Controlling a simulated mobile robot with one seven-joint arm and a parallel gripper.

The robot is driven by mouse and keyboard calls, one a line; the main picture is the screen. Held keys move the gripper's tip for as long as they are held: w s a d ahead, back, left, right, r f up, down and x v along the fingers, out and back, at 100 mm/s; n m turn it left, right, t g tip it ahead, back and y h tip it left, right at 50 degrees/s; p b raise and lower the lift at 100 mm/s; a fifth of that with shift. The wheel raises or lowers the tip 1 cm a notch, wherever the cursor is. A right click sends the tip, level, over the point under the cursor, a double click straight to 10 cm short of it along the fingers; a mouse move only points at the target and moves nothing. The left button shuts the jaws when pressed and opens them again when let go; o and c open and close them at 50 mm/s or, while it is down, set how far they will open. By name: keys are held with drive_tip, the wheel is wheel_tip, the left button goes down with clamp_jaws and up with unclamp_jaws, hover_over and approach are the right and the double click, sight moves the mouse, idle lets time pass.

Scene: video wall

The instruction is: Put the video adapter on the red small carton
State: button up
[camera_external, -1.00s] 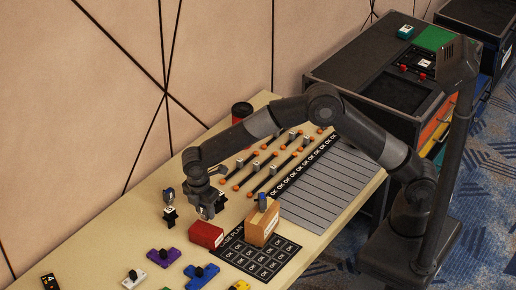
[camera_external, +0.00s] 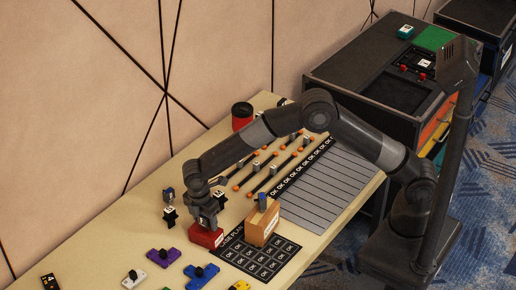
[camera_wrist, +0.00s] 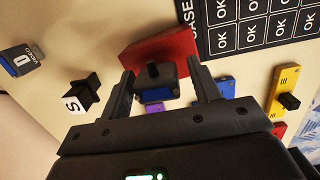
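The video adapter, a small black block with a blue face (camera_wrist: 155,95), is between the fingers of my gripper (camera_wrist: 160,72) in the wrist view. Narrow gaps show beside it, so the fingers look open around it. The red small carton (camera_wrist: 172,45) lies directly behind and under the adapter, which appears to sit on or just over its top; contact is hard to tell. In the external view my gripper (camera_external: 207,225) points down at the red carton (camera_external: 204,238), and its fingers hide the adapter.
Purple (camera_external: 163,257), white (camera_external: 134,279) and blue (camera_external: 201,276) pieces lie in front. A black piece (camera_wrist: 80,97) stands to the left.

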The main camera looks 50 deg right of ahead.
sight(202, 217)
wheel_tip(202, 217, up, 12)
drive_tip(key=a, duration=0.1)
drive_tip(key=shift+a+r, duration=0.15)
drive_tip(key=shift+a, duration=0.1)
idle(0.4)
drive_tip(key=s+d+r+m+t+y, duration=0.1)
drive_tip(key=s+d+r+m, duration=0.3)
drive_tip(key=d+r, duration=0.65)
drive_tip(key=s+d+r+m+t, duration=0.1)
drive_tip(key=s+d+r+m, duration=0.5)
drive_tip(key=d, duration=0.8)
drive_tip(key=s+d+f+m+t, duration=0.1)
drive_tip(key=s+d+m+t, duration=0.2)
drive_tip(key=s+d+m, duration=0.5)
drive_tip(key=s+d, duration=0.8)
drive_tip(key=s, duration=0.4)
drive_tip(key=shift+s+d+t, duration=0.15)
drive_tip(key=shift+d+t, duration=0.1)
drive_tip(key=shift+t, duration=0.05)
